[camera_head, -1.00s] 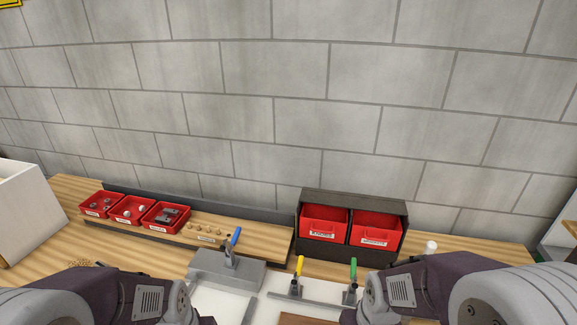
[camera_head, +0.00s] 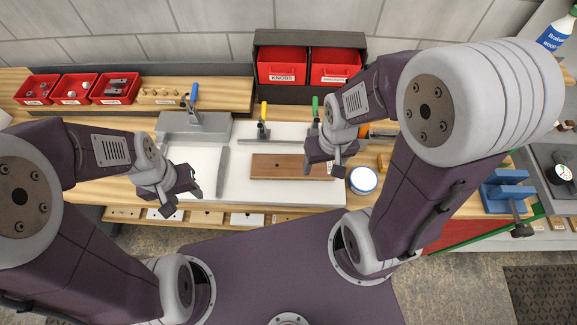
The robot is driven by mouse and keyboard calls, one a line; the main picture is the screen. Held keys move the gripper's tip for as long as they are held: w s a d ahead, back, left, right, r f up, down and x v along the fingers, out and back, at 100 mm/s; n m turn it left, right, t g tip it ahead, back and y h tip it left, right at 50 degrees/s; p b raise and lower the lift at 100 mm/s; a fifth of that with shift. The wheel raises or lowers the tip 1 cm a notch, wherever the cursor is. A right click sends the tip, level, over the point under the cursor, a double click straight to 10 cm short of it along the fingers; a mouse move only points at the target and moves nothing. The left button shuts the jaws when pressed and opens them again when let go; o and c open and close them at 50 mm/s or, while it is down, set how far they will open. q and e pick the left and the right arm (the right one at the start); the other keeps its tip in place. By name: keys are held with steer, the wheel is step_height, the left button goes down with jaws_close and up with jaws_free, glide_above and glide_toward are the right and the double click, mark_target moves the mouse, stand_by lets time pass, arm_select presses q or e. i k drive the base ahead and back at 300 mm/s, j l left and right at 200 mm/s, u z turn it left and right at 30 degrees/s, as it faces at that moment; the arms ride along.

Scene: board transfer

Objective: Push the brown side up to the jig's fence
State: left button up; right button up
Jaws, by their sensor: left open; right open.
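The brown side (camera_head: 278,167) is a flat wooden board lying lengthwise on the white jig base (camera_head: 240,188). The jig's grey fence (camera_head: 286,144) runs along the back, near the yellow and green clamps. A narrow pale gap shows between the board's far edge and the fence. My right gripper (camera_head: 324,172) is open over the board's right end and hides part of it; I cannot tell whether it touches. My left gripper (camera_head: 181,203) is open and empty at the jig's front left, apart from the board.
A grey bar (camera_head: 222,173) stands left of the board. A blue-handled clamp (camera_head: 192,98) sits on a grey block behind. A round blue-and-white tub (camera_head: 363,180) is close right of my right gripper. Red bins (camera_head: 282,66) stand at the back.

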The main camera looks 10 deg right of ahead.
mark_target(263, 166)
steer(key=i+j+z, duration=0.1)
steer(key=j+z, duration=1.1)
steer(key=z, duration=0.15)
steer(key=k+j+z, duration=0.15)
steer(key=j+z, duration=0.3)
